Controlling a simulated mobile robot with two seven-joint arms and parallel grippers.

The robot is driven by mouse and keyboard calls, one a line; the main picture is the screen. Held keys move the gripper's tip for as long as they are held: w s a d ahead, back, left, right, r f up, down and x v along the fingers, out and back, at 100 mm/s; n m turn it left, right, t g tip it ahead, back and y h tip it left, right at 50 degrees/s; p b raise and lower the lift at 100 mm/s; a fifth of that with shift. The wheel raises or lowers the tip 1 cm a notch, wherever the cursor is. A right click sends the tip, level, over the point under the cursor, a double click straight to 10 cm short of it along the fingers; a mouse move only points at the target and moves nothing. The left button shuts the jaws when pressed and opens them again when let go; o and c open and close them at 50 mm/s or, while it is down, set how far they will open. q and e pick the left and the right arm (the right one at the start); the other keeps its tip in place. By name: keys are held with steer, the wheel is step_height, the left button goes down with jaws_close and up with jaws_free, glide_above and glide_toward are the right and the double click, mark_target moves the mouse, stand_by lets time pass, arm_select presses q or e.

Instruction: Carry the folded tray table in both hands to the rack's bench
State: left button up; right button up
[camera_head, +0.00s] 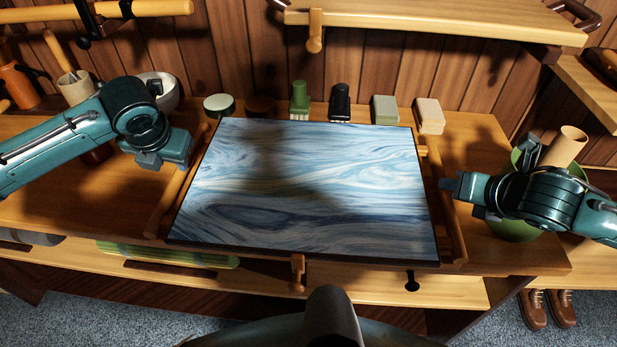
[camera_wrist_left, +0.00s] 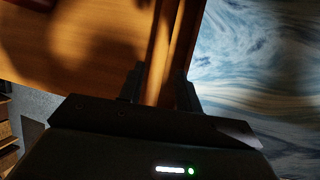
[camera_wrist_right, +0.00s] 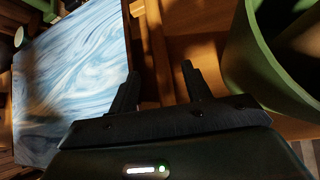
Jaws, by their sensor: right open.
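The folded tray table (camera_head: 310,190) lies flat on the wooden bench, its blue-and-white marbled top facing up. It has a wooden rail along each side. My left gripper (camera_head: 188,158) is at the left rail; in the left wrist view its fingers (camera_wrist_left: 160,88) stand on either side of this rail (camera_wrist_left: 163,50). Whether they press on it is unclear. My right gripper (camera_head: 448,187) is open beside the right rail (camera_head: 452,215). In the right wrist view its fingers (camera_wrist_right: 158,88) are apart, just right of the marbled top, with nothing clearly held between them.
Several brushes and blocks, such as a green brush (camera_head: 299,98) and a pale block (camera_head: 429,115), line the back behind the tray. A green pot (camera_head: 515,230) stands close by my right gripper. A shelf (camera_head: 430,20) overhangs the back. Brown shoes (camera_head: 548,308) stand at lower right.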

mark_target(179, 172)
arm_select(q)
steer(key=x, duration=0.7)
arm_select(e)
steer(key=x, duration=0.7)
arm_select(q)
jaws_close()
arm_select(e)
steer(key=c, duration=0.8)
jaws_close()
arm_select(q)
steer(key=shift+w+r, duration=0.15)
steer(key=shift+r, duration=0.1)
arm_select(e)
steer(key=shift+w+r, duration=0.15)
steer(key=shift+r, duration=0.15)
